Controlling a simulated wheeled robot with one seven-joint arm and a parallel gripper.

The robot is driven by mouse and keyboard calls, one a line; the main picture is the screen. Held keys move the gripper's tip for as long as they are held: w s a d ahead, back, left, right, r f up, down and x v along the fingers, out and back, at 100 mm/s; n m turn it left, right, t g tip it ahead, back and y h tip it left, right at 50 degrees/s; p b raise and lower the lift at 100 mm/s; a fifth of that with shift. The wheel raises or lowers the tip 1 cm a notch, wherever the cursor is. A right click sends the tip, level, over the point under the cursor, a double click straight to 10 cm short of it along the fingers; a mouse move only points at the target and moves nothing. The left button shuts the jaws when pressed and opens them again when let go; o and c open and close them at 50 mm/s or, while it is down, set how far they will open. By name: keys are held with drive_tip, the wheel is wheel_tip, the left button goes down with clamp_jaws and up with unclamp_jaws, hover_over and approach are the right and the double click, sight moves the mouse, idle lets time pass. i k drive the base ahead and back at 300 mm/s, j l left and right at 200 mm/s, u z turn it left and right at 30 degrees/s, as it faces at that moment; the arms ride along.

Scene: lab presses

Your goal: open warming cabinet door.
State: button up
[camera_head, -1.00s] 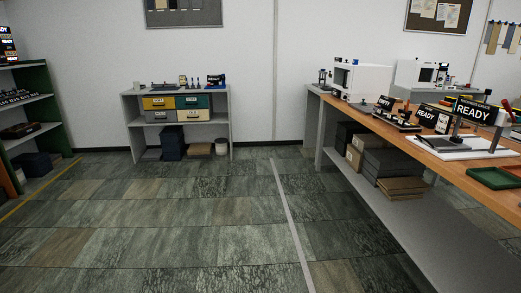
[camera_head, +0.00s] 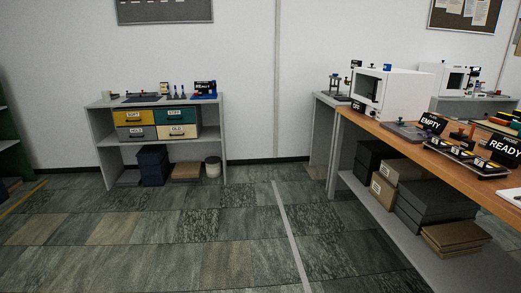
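A white box-shaped cabinet (camera_head: 400,93) with a dark front window stands at the far end of the wooden-topped bench on the right; it looks like the warming cabinet. Its front door (camera_head: 368,88) faces left and appears shut. A small dark sign (camera_head: 357,106) is at its lower front, and a blue item sits on its top. A second white cabinet-like device (camera_head: 455,79) stands behind it on a grey table. My gripper is not in view.
The wooden bench (camera_head: 440,146) runs along the right, with signs and small tools on top and boxes on its lower shelf. A grey shelf unit (camera_head: 160,158) with coloured drawers stands against the back wall. The tiled floor (camera_head: 220,235) ahead is clear.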

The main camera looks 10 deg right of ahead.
sight(378, 104)
drive_tip(key=i+j+z, duration=0.1)
drive_tip(key=i, duration=1.75)
drive_tip(key=i+z, duration=0.3)
drive_tip(key=i+j+z, duration=0.15)
drive_tip(key=i+z, duration=0.15)
drive_tip(key=i, duration=0.2)
drive_tip(key=i+j+z, duration=0.3)
drive_tip(key=i+l, duration=0.1)
